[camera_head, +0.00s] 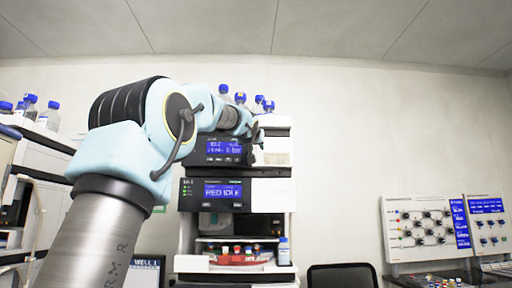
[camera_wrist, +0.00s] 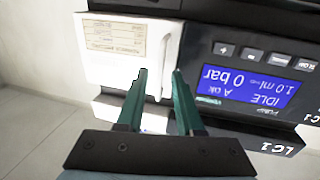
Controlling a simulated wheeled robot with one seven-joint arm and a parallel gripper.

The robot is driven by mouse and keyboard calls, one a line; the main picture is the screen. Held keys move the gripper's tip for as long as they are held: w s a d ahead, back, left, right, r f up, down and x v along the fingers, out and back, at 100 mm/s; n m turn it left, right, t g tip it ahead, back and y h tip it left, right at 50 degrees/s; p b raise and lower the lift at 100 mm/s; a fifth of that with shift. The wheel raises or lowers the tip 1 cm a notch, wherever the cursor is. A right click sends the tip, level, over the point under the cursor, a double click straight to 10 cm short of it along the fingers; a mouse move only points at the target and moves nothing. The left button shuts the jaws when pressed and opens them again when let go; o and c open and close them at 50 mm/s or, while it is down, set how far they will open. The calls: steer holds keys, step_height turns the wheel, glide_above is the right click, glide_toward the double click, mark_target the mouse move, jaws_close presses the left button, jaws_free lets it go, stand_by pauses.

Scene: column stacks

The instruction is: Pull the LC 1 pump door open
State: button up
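The LC 1 pump (camera_wrist: 245,80) shows upside down in the wrist view, with a blue "IDLE 0 bar" screen and an "LC 1" label. Its white door (camera_wrist: 115,60) has a paper label and a slim vertical white handle (camera_wrist: 166,65). The door looks shut. My gripper (camera_wrist: 160,71) is open, its two green fingers on either side of the handle; I cannot tell whether they touch it. In the head view the pump (camera_head: 215,148) is in the upper part of the stack, its white door (camera_head: 278,145) at right. My gripper (camera_head: 258,136) is small there, in front of the door.
Blue-capped bottles (camera_head: 240,98) stand on top of the stack. A black chair (camera_head: 342,276) is at lower right. Other bottles (camera_head: 48,118) stand at left. The wall right of the stack is clear.

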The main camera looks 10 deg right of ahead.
jaws_close()
stand_by(1.2)
